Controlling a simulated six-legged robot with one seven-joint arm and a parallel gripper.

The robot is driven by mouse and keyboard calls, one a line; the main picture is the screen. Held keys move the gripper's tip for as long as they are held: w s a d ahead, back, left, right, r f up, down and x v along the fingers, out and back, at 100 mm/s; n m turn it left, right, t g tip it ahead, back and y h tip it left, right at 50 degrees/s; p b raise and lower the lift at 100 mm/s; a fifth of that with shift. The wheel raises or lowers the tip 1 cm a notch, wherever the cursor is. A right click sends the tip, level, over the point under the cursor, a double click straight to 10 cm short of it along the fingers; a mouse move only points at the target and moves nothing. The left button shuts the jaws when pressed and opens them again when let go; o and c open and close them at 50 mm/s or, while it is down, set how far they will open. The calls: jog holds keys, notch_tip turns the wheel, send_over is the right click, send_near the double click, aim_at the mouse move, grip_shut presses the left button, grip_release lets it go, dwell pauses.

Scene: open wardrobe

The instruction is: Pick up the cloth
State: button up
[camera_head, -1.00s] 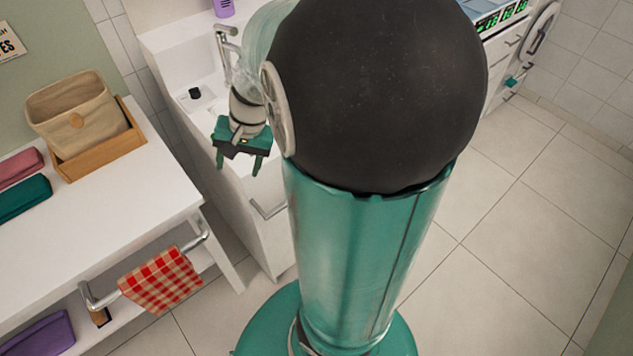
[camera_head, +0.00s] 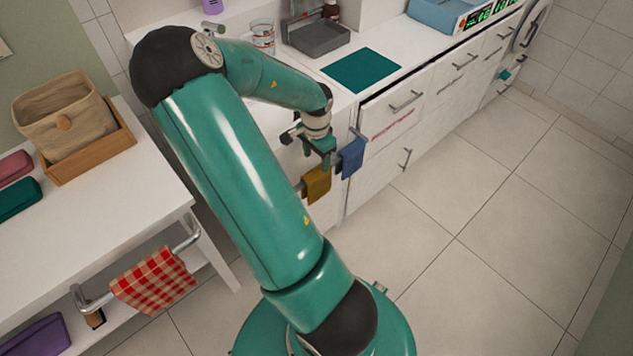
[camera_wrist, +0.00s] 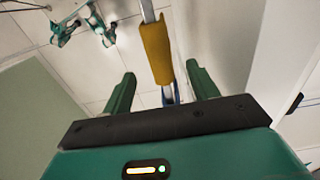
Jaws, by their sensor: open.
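A mustard-yellow cloth (camera_head: 316,184) hangs on a rail at the front of the white cabinet. A blue cloth (camera_head: 351,158) hangs on the same rail to its right. My gripper (camera_head: 325,158) is just above the rail, close to both cloths. In the wrist view the open, empty fingers (camera_wrist: 161,78) point toward the yellow cloth (camera_wrist: 156,54), which shows between and beyond them. A red checked cloth (camera_head: 153,281) hangs on another rail at the lower left, away from my gripper. I cannot tell whether the fingers touch the yellow cloth.
The white counter holds a green mat (camera_head: 361,70), a grey tray (camera_head: 317,36) and a glass jar (camera_head: 263,35). A drawer below has a bar handle (camera_head: 406,100). A beige basket (camera_head: 62,115) stands on the left table. The tiled floor (camera_head: 500,215) at right is clear.

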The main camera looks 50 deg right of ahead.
aim_at(316, 180)
notch_tip(316, 180, down, 11)
jog(key=shift+r, duration=0.1)
jog(key=shift+a, duration=0.1)
jog(key=c, duration=1.1)
